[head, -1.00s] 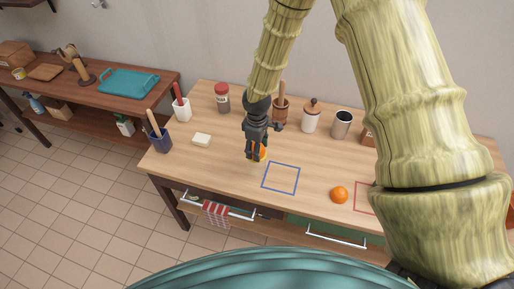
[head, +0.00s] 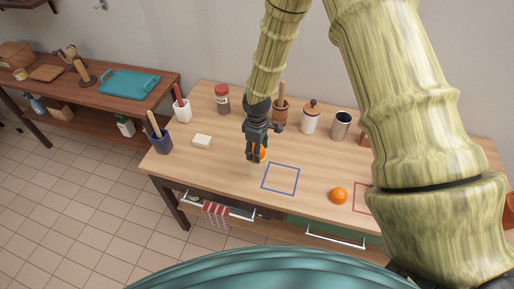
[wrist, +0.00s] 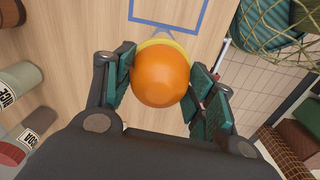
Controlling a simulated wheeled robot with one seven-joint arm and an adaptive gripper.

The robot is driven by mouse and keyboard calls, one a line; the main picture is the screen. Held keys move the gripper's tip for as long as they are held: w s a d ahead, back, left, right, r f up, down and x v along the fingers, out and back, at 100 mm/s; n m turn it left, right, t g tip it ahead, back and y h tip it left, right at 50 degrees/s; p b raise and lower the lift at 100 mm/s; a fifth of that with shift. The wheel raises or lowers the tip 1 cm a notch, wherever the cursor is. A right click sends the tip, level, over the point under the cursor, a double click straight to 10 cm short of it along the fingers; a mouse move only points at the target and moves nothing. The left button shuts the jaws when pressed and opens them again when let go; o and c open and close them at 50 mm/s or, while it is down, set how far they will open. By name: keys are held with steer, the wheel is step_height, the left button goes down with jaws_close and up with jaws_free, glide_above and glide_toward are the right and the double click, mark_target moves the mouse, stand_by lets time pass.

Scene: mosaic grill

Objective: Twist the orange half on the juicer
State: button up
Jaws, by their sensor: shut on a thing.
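My gripper (head: 256,156) is over the left-middle of the wooden table, pointing down. It is shut on the orange half (head: 263,153), mostly hidden behind the fingers in the head view. In the wrist view the orange half (wrist: 161,76) sits between the two teal-padded fingers, rounded side toward the camera. A pale yellow rim with a greyish, clear-looking part shows just beyond it, probably the juicer (wrist: 166,41). The orange hides most of this, so I cannot tell exactly how the two meet.
A blue outlined square (head: 281,178) is just right of my gripper. Another orange (head: 339,196) lies near a red outline (head: 362,198). A spice jar (head: 222,98), lidded canister (head: 310,119) and metal cup (head: 341,125) stand behind.

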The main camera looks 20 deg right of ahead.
stand_by(0.3)
steer(key=n+p, duration=0.1)
steer(key=n, duration=0.1)
steer(key=shift+r+n, duration=0.1)
steer(key=shift+n, duration=1.1)
steer(key=m, duration=0.9)
steer(key=n, duration=0.4)
steer(key=shift+n, duration=0.3)
